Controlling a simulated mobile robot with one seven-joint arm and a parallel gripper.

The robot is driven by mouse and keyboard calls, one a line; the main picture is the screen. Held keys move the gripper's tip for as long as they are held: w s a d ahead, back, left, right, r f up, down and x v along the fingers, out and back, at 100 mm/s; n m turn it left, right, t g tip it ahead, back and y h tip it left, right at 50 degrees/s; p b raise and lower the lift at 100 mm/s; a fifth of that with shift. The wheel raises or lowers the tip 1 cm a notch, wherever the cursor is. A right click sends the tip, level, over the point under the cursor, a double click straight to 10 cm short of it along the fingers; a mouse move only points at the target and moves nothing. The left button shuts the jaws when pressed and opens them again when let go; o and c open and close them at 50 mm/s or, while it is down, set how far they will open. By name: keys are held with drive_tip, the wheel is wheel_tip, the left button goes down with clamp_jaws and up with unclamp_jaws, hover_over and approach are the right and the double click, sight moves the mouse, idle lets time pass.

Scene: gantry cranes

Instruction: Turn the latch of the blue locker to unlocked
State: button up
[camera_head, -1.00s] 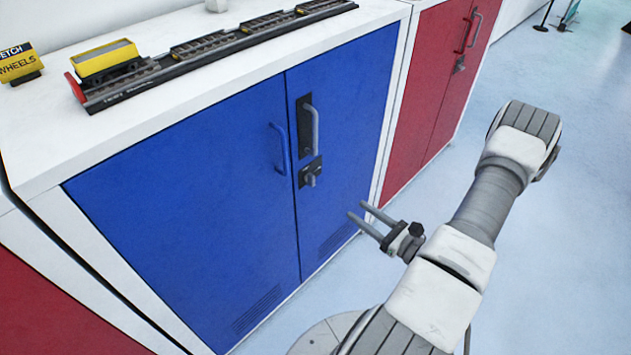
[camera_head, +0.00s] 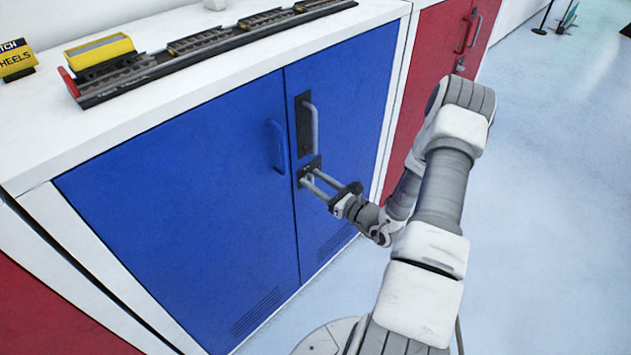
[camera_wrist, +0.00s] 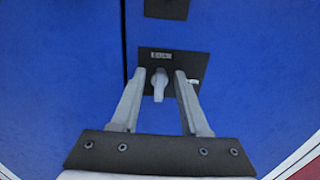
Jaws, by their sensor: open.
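The blue locker (camera_head: 215,200) has two doors and stands in front of my arm. Its latch is a small grey knob (camera_wrist: 160,84) on a black plate (camera_wrist: 190,62) near the door seam. In the wrist view the knob's lever points down, and a small label above it is too blurred to read. My gripper (camera_head: 317,182) is at the latch with its fingers pointing at the plate. In the wrist view the open fingers (camera_wrist: 158,85) stand on either side of the knob, with gaps visible. In the head view the fingers partly hide the latch.
A grey handle (camera_head: 314,128) on a black plate is above the latch, and a blue handle (camera_head: 278,147) is left of it. A red locker (camera_head: 428,75) stands to the right. A model track (camera_head: 205,48) with a yellow wagon lies on the white top.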

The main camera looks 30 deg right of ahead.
clamp_jaws()
drive_tip(key=shift+m, duration=0.3)
drive_tip(key=shift+w+d+f+m+p, duration=0.15)
drive_tip(key=shift+m+p, duration=1)
drive_tip(key=shift+m, duration=1.75)
drive_tip(key=shift+s+d+f+m+p, duration=0.2)
drive_tip(key=shift+m+p, duration=0.95)
drive_tip(key=shift+m, duration=1.75)
drive_tip(key=shift+w+d+f+m+p, duration=0.2)
drive_tip(key=shift+m+p, duration=0.95)
drive_tip(key=shift+m, duration=1.75)
drive_tip(key=shift+a, duration=0.15)
